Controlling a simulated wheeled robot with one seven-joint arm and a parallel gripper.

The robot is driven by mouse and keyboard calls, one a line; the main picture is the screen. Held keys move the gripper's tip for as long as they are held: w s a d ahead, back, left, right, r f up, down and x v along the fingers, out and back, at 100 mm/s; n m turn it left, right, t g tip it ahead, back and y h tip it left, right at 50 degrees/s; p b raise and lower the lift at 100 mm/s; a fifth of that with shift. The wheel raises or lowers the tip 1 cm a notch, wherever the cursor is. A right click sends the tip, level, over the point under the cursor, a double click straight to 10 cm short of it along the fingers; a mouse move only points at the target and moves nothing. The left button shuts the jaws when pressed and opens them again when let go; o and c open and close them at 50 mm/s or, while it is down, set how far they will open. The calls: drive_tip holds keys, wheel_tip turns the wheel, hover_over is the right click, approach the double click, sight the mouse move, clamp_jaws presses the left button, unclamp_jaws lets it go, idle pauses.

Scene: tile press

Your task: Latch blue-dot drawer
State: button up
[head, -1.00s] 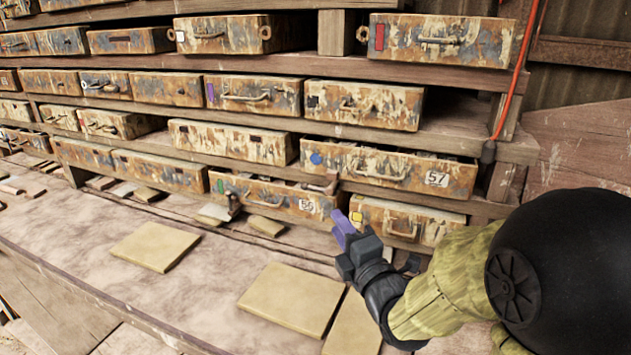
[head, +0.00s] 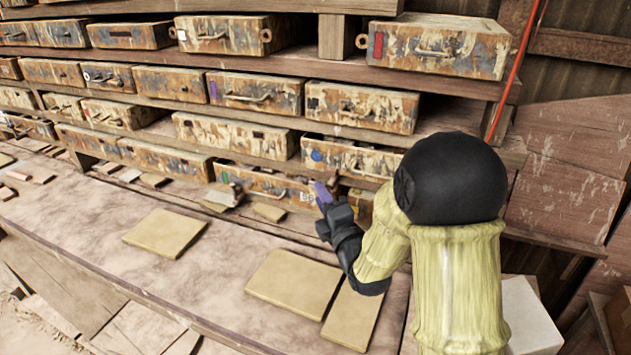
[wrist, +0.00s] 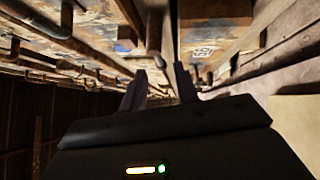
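The blue-dot drawer (head: 340,156) is a rust-stained, cream-painted drawer in the lower right of the rack. Its blue dot is at its left end; my arm hides its right end. In the wrist view a blue mark (wrist: 122,47) shows past the fingers, beside a vertical bar (wrist: 154,32). My gripper (head: 320,190) has purple fingers and is just below this drawer, at the right end of a lower numbered drawer (head: 262,184). In the wrist view the fingers (wrist: 159,88) stand apart with nothing visible between them. I cannot tell whether a finger touches anything.
A drawer with a red mark (head: 440,47) juts out above. Flat tan tiles (head: 294,283) lie on the bench (head: 215,270). A red cord (head: 517,65) hangs at the right.

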drive_tip(key=x, duration=0.4)
drive_tip(key=shift+p, duration=0.4)
clamp_jaws()
